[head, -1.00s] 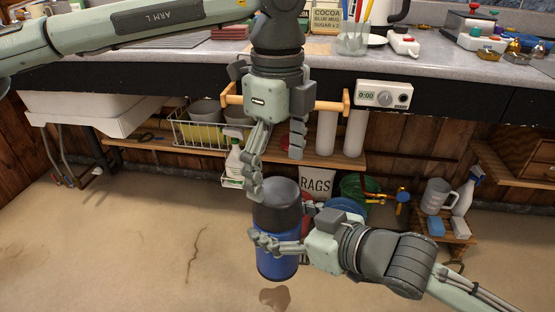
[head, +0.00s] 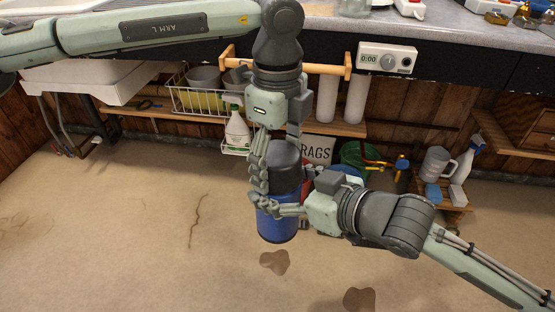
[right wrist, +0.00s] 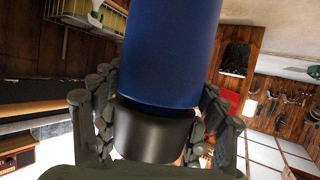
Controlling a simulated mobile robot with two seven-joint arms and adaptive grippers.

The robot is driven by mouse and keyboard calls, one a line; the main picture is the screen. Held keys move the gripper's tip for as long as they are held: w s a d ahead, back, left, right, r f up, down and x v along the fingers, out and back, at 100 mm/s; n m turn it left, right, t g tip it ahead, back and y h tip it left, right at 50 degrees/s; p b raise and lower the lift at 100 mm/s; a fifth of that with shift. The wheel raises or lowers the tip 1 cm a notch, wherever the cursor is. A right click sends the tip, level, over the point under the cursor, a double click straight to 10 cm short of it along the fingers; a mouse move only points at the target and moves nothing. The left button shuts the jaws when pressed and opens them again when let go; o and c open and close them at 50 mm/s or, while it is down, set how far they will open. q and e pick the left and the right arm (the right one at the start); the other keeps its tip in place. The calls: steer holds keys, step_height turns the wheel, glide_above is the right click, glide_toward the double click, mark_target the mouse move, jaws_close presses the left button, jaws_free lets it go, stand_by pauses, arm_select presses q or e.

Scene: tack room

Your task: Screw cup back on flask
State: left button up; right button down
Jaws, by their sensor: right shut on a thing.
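The blue flask (head: 277,228) is upright above the floor in the head view. The dark cup (head: 286,160) is on its top end. My right gripper (head: 278,208) is shut on the flask near its upper part, just below the cup. In the right wrist view the blue body (right wrist: 170,50) meets the dark cup (right wrist: 152,135), with finger parts on both sides. My left gripper (head: 283,150) points down from above with fingers around the cup. One finger lies along the cup's left side; the other is partly hidden. I cannot tell whether they press on it.
The grey counter (head: 460,32) runs along the back, with a wooden rail (head: 325,69) and a timer (head: 386,59) at its front. A low shelf (head: 170,120) holds a wire basket and spray bottle. A RAGS sign (head: 316,151) is behind the grippers. The near floor is open.

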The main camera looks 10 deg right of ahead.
arm_select(q)
steer(key=c, duration=0.7)
steer(key=m, duration=1.2)
steer(key=shift+m, duration=0.4)
steer(key=m, duration=1.5)
steer(key=shift+f, duration=0.1)
steer(key=m, duration=0.7)
steer(key=shift+m, duration=0.3)
steer(key=m, duration=1.2)
steer(key=shift+m, duration=0.3)
steer(key=m, duration=0.6)
steer(key=shift+m, duration=0.4)
steer(key=o, duration=1.3)
